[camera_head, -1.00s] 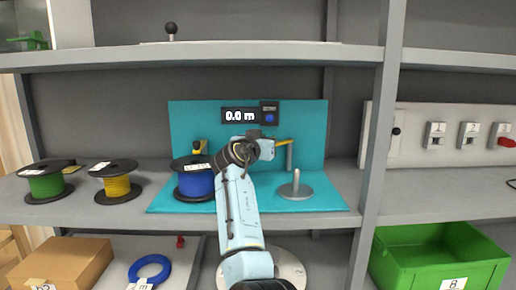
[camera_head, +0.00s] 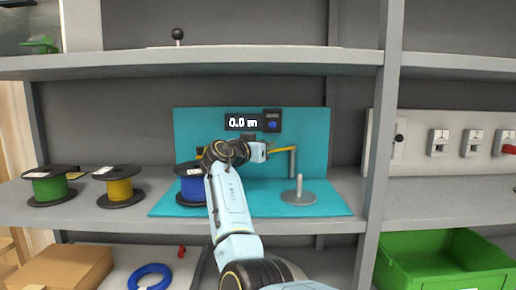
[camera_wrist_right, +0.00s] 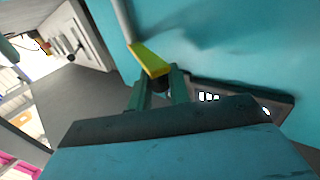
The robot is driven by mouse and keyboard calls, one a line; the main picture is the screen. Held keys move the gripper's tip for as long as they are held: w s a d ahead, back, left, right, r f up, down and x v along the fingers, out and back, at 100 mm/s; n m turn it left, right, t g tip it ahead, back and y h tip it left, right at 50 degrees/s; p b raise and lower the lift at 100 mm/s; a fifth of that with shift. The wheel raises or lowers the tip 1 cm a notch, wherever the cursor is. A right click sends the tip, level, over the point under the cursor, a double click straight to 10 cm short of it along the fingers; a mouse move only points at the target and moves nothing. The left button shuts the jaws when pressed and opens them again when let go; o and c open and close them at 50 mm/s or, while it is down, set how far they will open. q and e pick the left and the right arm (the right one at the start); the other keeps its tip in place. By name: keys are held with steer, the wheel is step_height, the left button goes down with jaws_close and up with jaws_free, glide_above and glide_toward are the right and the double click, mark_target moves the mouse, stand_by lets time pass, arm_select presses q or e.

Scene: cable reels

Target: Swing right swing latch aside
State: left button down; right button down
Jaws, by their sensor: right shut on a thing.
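The right swing latch is a yellow bar (camera_head: 284,150) on top of a grey post (camera_head: 292,164) on the teal station, right of the blue reel (camera_head: 194,186). In the right wrist view the yellow latch (camera_wrist_right: 148,58) runs down to between the fingers. My right gripper (camera_head: 266,151) reaches in from below and is shut on the latch's near end; in the wrist view its fingers (camera_wrist_right: 160,84) are around it. The arm hides part of the blue reel and the left latch. My left gripper is not in view.
A grey spindle on a round base (camera_head: 299,192) stands on the teal mat near the right post. A 0.0 m display (camera_head: 242,122) is on the back panel. Green (camera_head: 48,187) and yellow (camera_head: 119,188) reels stand left. A shelf upright (camera_head: 377,140) rises at right.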

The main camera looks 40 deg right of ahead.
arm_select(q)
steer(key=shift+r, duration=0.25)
arm_select(e)
steer(key=shift+d+r, duration=0.1)
steer(key=shift+r, duration=0.05)
